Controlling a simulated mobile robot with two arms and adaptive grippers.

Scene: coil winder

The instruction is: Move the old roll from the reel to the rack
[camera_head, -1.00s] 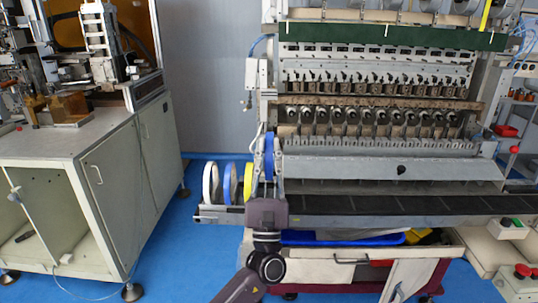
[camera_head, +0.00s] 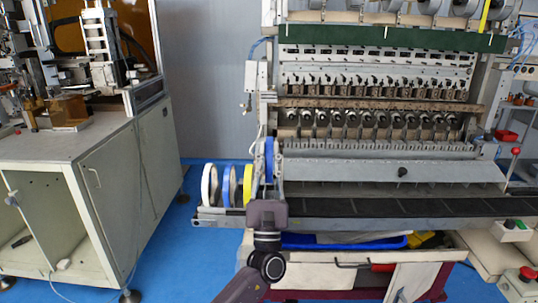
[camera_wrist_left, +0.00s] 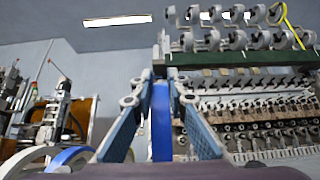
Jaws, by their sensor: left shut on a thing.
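My left gripper (camera_head: 269,146) is shut on a blue roll (camera_head: 269,165), held upright between its two fingers. The blue roll (camera_wrist_left: 161,122) also shows edge-on between the fingers in the left wrist view. The rack (camera_head: 213,217) is at the machine's lower left; a white roll (camera_head: 206,185), another blue roll (camera_head: 226,187) and a yellow roll (camera_head: 248,184) stand there in a row. My gripper is just right of the yellow roll in the picture. I cannot tell whether the held roll touches the reel, which I cannot make out. My right gripper is not in view.
The coil winder (camera_head: 385,170) fills the right side, with a dark front ledge (camera_head: 400,208). A blue tray (camera_head: 345,241) lies beneath it. A pale cabinet (camera_head: 95,165) stands at left. Blue floor (camera_head: 180,245) is clear between them.

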